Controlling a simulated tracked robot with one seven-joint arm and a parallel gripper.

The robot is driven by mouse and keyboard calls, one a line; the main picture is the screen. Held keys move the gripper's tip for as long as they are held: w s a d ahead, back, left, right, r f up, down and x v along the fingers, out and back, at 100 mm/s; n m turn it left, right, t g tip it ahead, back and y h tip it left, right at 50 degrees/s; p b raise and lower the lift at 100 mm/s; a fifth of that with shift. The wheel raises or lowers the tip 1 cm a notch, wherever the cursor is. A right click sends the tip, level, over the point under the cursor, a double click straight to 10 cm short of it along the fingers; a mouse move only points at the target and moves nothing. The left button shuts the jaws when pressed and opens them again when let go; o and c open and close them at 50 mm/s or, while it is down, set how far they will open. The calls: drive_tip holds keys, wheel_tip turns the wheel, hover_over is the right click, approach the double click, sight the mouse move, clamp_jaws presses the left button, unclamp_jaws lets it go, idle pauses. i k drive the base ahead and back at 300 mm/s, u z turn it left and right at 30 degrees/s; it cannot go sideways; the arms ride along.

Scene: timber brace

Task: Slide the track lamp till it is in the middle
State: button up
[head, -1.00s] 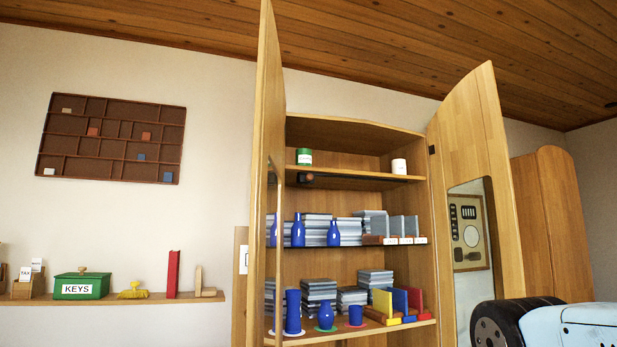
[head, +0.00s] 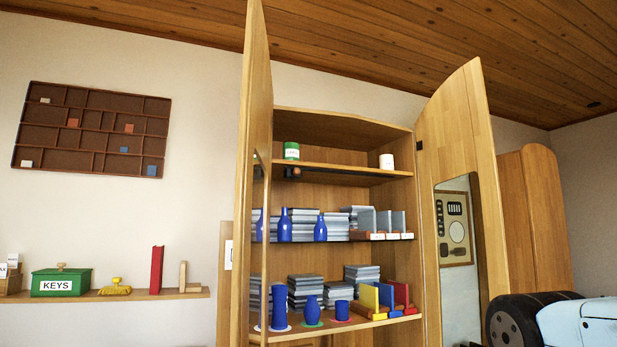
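The track lamp (head: 293,173) is a small dark fitting under the upper shelf of the open cabinet, near the shelf's left end. A dark track (head: 345,179) runs along beneath that shelf, with its bare length to the right of the lamp. The lamp is small in the head view and its details are hard to make out. Part of my arm, light blue and black, shows at the lower right, well apart from the lamp. My gripper is outside the picture.
The tall left cabinet door (head: 257,120) and the mirrored right door (head: 460,140) stand open. A green tin (head: 291,151) and a white pot (head: 386,161) stand on the upper shelf. Blue bottles (head: 320,229), stacks and bookends fill the lower shelves. A wall shelf (head: 130,295) holds a green KEYS box (head: 61,283).

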sight(291, 174)
drive_tip(key=z, duration=0.15)
drive_tip(key=i, duration=1.4)
drive_tip(key=u, duration=0.35)
